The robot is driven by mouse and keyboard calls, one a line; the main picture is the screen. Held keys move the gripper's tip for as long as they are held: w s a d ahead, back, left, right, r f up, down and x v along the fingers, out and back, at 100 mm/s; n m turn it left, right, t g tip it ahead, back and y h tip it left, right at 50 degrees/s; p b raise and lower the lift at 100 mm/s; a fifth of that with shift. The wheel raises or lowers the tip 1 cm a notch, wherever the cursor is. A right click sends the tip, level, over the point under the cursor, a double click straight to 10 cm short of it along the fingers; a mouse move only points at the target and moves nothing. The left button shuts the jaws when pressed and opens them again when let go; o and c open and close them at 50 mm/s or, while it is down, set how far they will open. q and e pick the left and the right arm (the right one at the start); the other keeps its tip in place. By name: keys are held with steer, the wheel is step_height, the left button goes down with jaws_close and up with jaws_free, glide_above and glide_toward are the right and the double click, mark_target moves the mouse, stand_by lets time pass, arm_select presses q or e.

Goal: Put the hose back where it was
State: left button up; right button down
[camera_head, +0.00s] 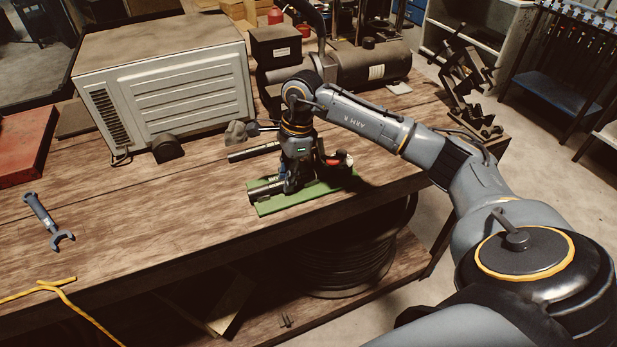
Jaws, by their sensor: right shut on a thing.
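My right gripper (290,183) points down over a green mat (305,200) near the front edge of the wooden workbench. It is shut on a short dark hose (266,190) that lies low over the mat, its left end sticking out to the left of the fingers. The fingers and wrist hide the rest of the hose. I cannot tell whether the hose touches the mat. A second dark tube-like piece (253,152) lies on the bench behind the mat. My left gripper is not in view.
A large beige ribbed machine (175,85) stands at the back left. A dark cylindrical tank (375,65) and a black metal stand (468,85) are behind my right arm. A wrench (47,220) and yellow cord (45,288) lie at left. The bench's front middle (160,220) is clear.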

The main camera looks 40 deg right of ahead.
mark_target(277, 182)
steer(key=shift+w+a, duration=0.25)
steer(key=shift+a, duration=0.9)
steer(key=shift+w+r+p, duration=0.1)
steer(key=shift+r+p, duration=0.2)
steer(key=shift+r, duration=0.3)
steer(key=shift+r+p, duration=1.55)
steer(key=shift+r, duration=1.4)
